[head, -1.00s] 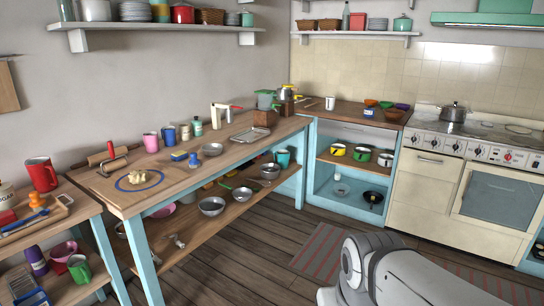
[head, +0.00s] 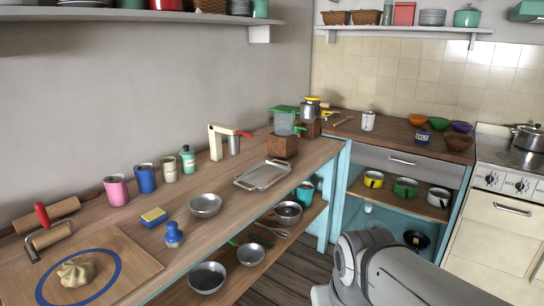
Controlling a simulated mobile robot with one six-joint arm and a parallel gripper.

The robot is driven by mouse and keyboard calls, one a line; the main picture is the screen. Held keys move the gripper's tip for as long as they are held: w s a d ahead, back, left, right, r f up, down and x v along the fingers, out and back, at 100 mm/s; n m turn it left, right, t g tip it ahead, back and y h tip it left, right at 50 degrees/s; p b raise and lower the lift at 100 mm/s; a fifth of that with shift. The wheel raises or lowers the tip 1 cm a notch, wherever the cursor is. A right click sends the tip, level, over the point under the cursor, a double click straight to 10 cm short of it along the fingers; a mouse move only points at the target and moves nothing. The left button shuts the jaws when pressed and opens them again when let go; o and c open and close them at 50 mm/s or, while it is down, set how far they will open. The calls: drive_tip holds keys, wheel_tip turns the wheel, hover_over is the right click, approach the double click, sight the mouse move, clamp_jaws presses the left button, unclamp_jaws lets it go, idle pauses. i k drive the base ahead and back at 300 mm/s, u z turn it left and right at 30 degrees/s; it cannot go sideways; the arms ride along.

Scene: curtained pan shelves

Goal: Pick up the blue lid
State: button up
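I cannot make out a thing that is clearly a blue lid in this view. A small blue knobbed object (head: 173,236) stands on the wooden counter (head: 235,212) between a metal bowl and the round board marking; I cannot tell whether it is a lid. The blue cabinet (head: 349,190) at the right holds a yellow pot (head: 373,179), a green pot (head: 405,187) and a white pot (head: 439,197) on its shelf. A dark pan (head: 416,240) lies below, partly hidden by my arm. My gripper is outside the frame; only a grey arm link shows at the bottom right.
The counter carries a blue mug (head: 145,179), a pink mug (head: 116,190), a sponge (head: 154,217), a metal bowl (head: 205,205) and a metal tray (head: 263,175). Several bowls sit on the shelf beneath. Dark floorboards (head: 298,276) show between counter and my arm.

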sight(423, 131)
drive_tip(key=z, duration=0.2)
drive_tip(key=i, duration=1.9)
drive_tip(key=z, duration=0.8)
drive_tip(key=i, duration=1.6)
drive_tip(key=z, duration=0.8)
drive_tip(key=i, duration=0.9)
drive_tip(key=z, duration=0.2)
drive_tip(key=k, duration=0.9)
drive_tip(key=z, duration=0.2)
drive_tip(key=i, duration=0.9)
drive_tip(key=u, duration=0.05)
